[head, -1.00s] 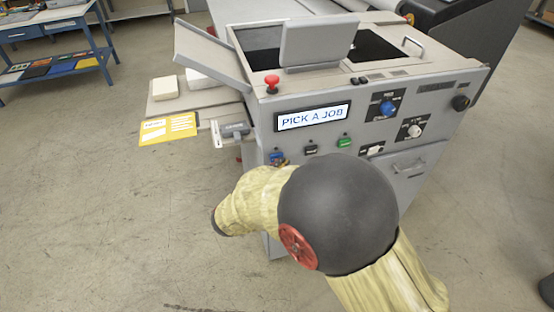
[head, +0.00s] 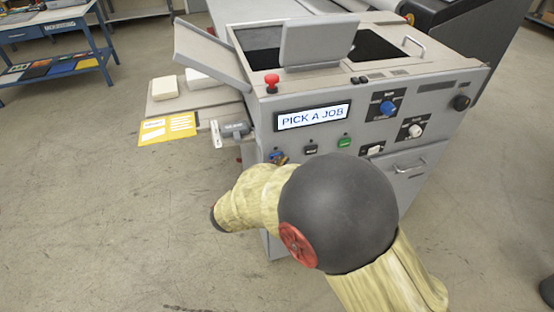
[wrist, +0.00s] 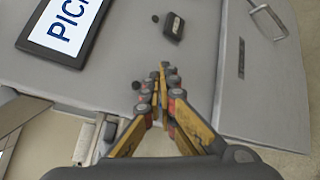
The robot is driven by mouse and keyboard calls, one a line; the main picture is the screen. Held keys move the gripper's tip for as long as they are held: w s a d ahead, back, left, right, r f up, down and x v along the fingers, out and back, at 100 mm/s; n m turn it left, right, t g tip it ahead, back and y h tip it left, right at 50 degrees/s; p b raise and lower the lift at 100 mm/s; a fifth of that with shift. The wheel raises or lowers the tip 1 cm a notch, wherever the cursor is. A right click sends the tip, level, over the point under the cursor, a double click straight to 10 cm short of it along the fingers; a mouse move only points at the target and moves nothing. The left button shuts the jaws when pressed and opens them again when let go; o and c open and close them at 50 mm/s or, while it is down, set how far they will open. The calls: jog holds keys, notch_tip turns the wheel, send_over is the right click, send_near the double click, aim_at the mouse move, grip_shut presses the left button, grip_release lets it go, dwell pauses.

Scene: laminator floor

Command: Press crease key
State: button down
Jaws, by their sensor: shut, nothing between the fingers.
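The grey machine's front panel holds a row of keys below a display (head: 312,117) reading "PICK A JOB". A blue key (head: 276,155) is at the left, a black key (head: 311,149) in the middle and a green key (head: 344,141) at the right. Their labels are too small to read, so I cannot tell which is the crease key. My gripper (wrist: 164,72) is shut and empty, its tips close to the panel. In the wrist view a dark key (wrist: 174,27) lies beyond the tips. In the head view the gripper is mostly hidden behind my arm, near the blue key; contact cannot be told.
A red stop button (head: 272,83) stands on the machine's top left corner. A blue knob (head: 388,107) and a white knob (head: 415,131) are at the right, above a drawer handle (head: 410,168). A yellow card (head: 168,128) lies on the left side table.

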jog(key=shift+w, duration=0.2)
jog(key=shift+s, duration=0.15)
dwell(0.3)
jog(key=shift+s+d, duration=0.15)
jog(key=shift+s, duration=0.4)
jog(key=s+d, duration=0.1)
jog(key=s, duration=0.4)
jog(key=shift+s+d+b, duration=0.3)
jog(key=shift+s+d, duration=0.05)
jog(key=shift+s, duration=0.05)
dwell(0.4)
